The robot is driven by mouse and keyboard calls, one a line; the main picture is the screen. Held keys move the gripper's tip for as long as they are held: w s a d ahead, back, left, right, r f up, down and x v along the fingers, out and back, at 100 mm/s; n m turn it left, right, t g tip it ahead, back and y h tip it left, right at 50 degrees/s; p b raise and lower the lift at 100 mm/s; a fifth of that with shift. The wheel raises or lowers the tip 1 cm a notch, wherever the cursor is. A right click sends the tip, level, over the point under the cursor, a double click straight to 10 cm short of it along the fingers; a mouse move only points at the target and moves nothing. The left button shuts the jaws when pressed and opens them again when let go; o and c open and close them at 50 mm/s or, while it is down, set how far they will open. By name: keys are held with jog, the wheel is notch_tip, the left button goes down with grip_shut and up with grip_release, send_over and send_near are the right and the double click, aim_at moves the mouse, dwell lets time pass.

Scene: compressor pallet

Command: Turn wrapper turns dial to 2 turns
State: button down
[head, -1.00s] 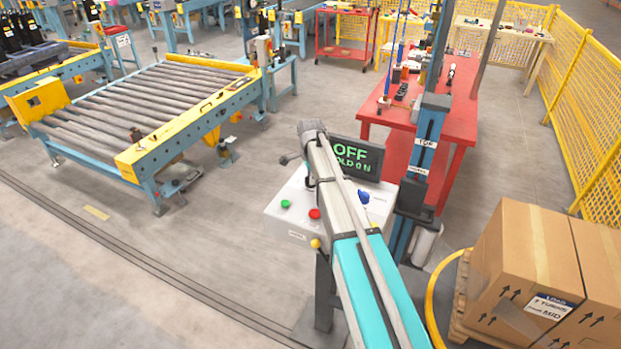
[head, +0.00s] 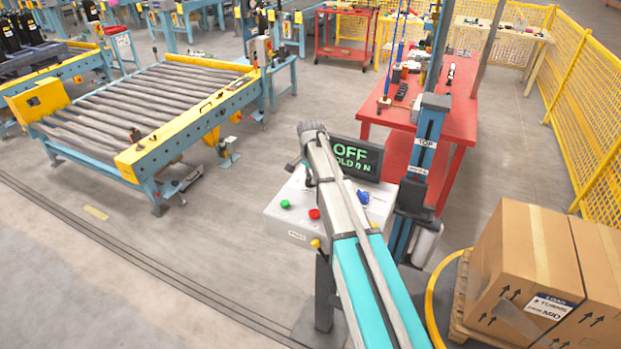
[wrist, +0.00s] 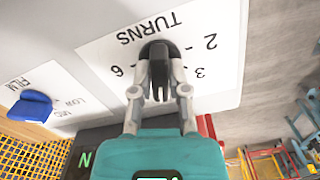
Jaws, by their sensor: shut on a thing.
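The turns dial (wrist: 159,78) is a dark knob on the white control panel, under the label TURNS in the wrist view, with marks 2, 3 and 6 readable around it. My gripper (wrist: 160,58) is shut around the dial, a finger on each side. The fingers and knob cover part of the scale, so I cannot tell which mark the dial points to. In the head view the white control box (head: 289,222) shows beside my arm, which hides the dial and my gripper.
A blue film knob (wrist: 32,105) sits beside the turns scale. The box has a green button (head: 285,204), a red button (head: 314,214) and a display (head: 357,158) reading OFF. The wrapper column (head: 424,150) and cartons (head: 525,262) stand to the right.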

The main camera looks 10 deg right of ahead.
jog(key=n, duration=0.5)
jog(key=shift+w+n, duration=0.1)
jog(key=shift+n, duration=0.2)
jog(key=n, duration=1)
jog(key=shift+n, duration=0.4)
jog(key=n, duration=0.5)
jog(key=shift+w, duration=0.1)
jog(key=c, duration=0.6)
grip_release()
jog(key=shift+c, duration=0.2)
jog(key=shift+m, duration=0.4)
